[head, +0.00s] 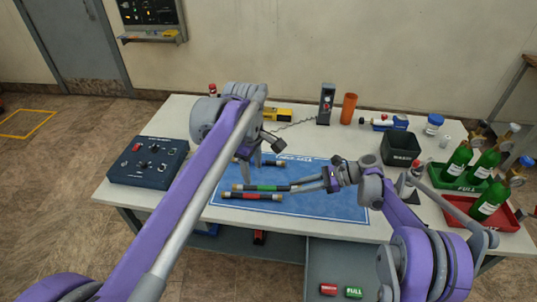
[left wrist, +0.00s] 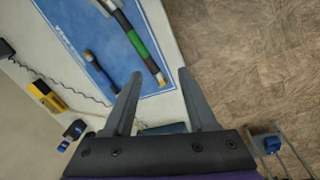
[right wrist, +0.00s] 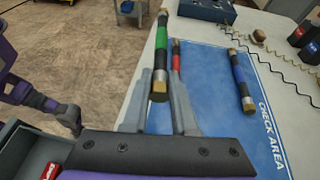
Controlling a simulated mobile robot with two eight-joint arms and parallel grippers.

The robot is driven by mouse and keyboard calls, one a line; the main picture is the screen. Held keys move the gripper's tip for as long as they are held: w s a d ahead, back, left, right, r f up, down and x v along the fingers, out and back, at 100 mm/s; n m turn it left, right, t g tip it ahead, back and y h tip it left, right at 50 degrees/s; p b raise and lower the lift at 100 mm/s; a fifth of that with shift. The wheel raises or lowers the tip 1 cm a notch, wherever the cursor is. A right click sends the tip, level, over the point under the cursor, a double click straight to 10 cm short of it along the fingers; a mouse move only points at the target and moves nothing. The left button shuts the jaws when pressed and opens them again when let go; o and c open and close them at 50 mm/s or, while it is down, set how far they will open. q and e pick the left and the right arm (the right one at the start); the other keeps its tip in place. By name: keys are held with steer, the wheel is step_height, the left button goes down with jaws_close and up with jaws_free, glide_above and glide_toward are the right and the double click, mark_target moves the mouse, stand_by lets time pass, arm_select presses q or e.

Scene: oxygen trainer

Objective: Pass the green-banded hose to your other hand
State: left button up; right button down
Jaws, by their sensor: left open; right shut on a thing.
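The green-banded hose (head: 264,188) is a dark tube with a green middle and brass ends. My right gripper (head: 326,183) is shut on it near its right end, above the blue mat; the right wrist view shows it between the fingers (right wrist: 161,38). My left gripper (head: 267,156) is open and empty, over the mat behind the hose. In the left wrist view the hose (left wrist: 137,45) lies ahead of the open fingers (left wrist: 161,73), with one brass end lined up between the tips; contact does not show.
A red-banded hose (head: 250,196) and a blue-banded hose (right wrist: 240,76) lie on the blue check-area mat (head: 335,209). A dark control box (head: 147,161) stands at left. A black bin (head: 400,149), a green tray (head: 440,183) and a red tray (head: 505,220) with green bottles are at right.

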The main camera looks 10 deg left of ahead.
mark_target(267, 188)
arm_select(q)
steer(key=w+d+n+g, duration=0.1)
steer(key=w+d+n, duration=0.3)
steer(key=w+n, duration=0.15)
steer(key=shift+m, duration=0.45)
steer(key=f, duration=1.2)
steer(key=shift+w+a+f, duration=0.1)
steer(key=shift+a+f, duration=0.1)
steer(key=shift+a, duration=0.05)
jaws_close()
arm_select(e)
steer(key=c, duration=0.6)
jaws_free()
